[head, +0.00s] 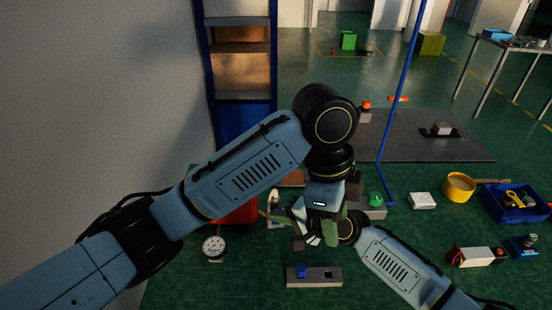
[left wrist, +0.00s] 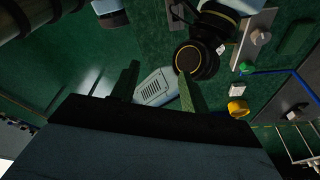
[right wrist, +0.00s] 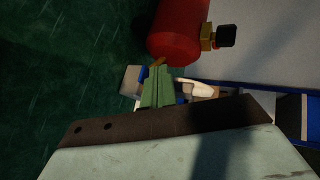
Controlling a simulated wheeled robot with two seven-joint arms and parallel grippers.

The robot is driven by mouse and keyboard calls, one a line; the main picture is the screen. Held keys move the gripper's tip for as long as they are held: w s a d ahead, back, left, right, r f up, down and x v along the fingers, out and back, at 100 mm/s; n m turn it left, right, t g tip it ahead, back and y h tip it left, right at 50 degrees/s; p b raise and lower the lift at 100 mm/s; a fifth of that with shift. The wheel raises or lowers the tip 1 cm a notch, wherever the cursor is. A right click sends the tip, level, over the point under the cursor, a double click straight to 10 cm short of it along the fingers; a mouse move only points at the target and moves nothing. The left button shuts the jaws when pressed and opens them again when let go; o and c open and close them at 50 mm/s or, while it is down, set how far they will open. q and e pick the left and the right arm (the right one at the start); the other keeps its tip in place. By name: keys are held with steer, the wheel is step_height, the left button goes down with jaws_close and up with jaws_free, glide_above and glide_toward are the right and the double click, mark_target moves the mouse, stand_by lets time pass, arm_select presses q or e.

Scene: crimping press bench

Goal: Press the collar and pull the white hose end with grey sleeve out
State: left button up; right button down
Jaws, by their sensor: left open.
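A small white part (head: 274,197), possibly the white hose end, stands beside the red cylinder (head: 236,212) in the head view. In the right wrist view a white rounded piece (right wrist: 196,87) lies just right of my right fingers, with blue and grey parts partly hidden behind them. The collar and grey sleeve cannot be made out clearly. My right gripper (right wrist: 158,87) has its green fingers together beside these parts; nothing is clearly seen between them. My left gripper (left wrist: 160,88) is open and empty, with my right arm below its fingers. In the head view it hangs near the centre (head: 322,238).
A dial gauge (head: 213,247) stands left. A grey block with a blue knob (head: 314,278) lies in front. A green button (head: 376,199), white box (head: 423,201), yellow cup (head: 459,187) and blue tray (head: 513,205) are right. My arms cross closely at the centre.

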arm_select(q)
steer(key=w+a+r+n+t+h, duration=0.15)
steer(key=w+r+n+t, duration=0.35)
steer(key=r, duration=1)
steer(key=n+g+y, duration=0.4)
steer(key=n, duration=1.7)
glide_above(276, 193)
step_height(276, 193, down, 18)
step_height(276, 193, down, 12)
steer(key=shift+s+r, duration=0.1)
jaws_close()
